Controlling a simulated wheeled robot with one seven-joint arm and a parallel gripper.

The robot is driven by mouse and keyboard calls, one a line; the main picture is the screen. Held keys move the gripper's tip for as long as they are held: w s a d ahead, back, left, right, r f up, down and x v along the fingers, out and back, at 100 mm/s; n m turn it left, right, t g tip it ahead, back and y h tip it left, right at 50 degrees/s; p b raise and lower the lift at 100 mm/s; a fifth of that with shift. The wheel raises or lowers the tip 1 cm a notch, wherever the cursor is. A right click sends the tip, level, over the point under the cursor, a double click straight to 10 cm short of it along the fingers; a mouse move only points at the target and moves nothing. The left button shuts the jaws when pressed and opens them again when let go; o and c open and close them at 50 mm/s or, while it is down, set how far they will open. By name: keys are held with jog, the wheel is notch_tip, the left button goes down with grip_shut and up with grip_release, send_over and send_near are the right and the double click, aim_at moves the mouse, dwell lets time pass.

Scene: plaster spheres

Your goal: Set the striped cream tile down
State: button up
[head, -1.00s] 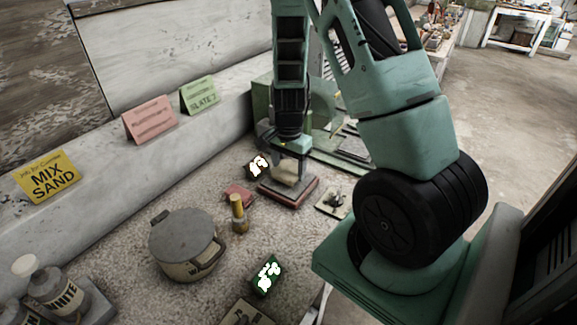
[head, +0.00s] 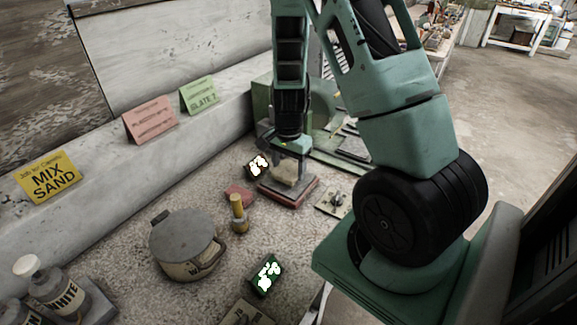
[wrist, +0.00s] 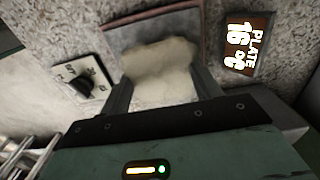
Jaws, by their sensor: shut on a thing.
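A cream tile (wrist: 160,62) is between the two fingers of my gripper (wrist: 164,92) in the wrist view, and the gripper is shut on it. Its outline looks rough, and I cannot make out stripes. In the head view the tile (head: 286,173) is at or just over a low square plate with a reddish rim (head: 296,201). The plate's rim (wrist: 118,37) also shows behind the tile in the wrist view. I cannot tell whether the tile touches the plate. My gripper (head: 291,160) points down, and its fingers hide part of the tile.
A dark display (wrist: 246,45) reading "PLATE 16 °C" is beside the plate. A dial panel (head: 333,201) is on its other side.

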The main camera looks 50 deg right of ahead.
jog(key=shift+f+b, duration=0.55)
jog(key=shift+f, duration=0.15)
jog(key=o, duration=1.2)
jog(key=shift+r+p, duration=1.95)
jog(key=shift+r, duration=0.15)
jog(key=shift+f, duration=0.1)
